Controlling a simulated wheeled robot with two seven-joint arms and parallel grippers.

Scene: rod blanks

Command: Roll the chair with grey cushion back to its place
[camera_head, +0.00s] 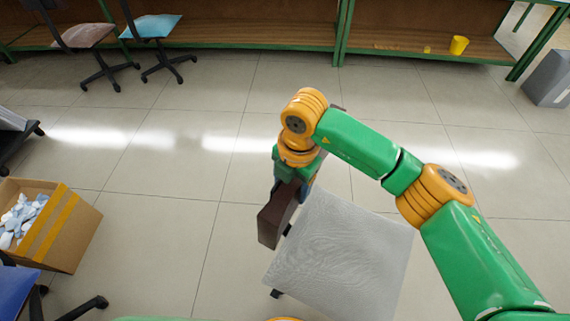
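The chair with the grey cushion (345,255) is at the bottom centre, close in front of me. Its seat is a pale grey square, and a small part of its dark base shows at the lower left. A dark brown slab (273,222), which looks like its backrest, stands at the seat's left edge. My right gripper (291,187) points down at the top of this slab, at the end of the green and orange arm. Its fingertips are hidden, so I cannot tell whether it grips the slab. My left gripper is out of view.
A cardboard box (72,245) with pale scraps stands at left. A blue chair (15,288) is at lower left. Chairs with pinkish (87,35) and light-blue (152,26) seats stand by the green-framed bench (250,37). A grey bin (550,79) is at right. The middle floor is clear.

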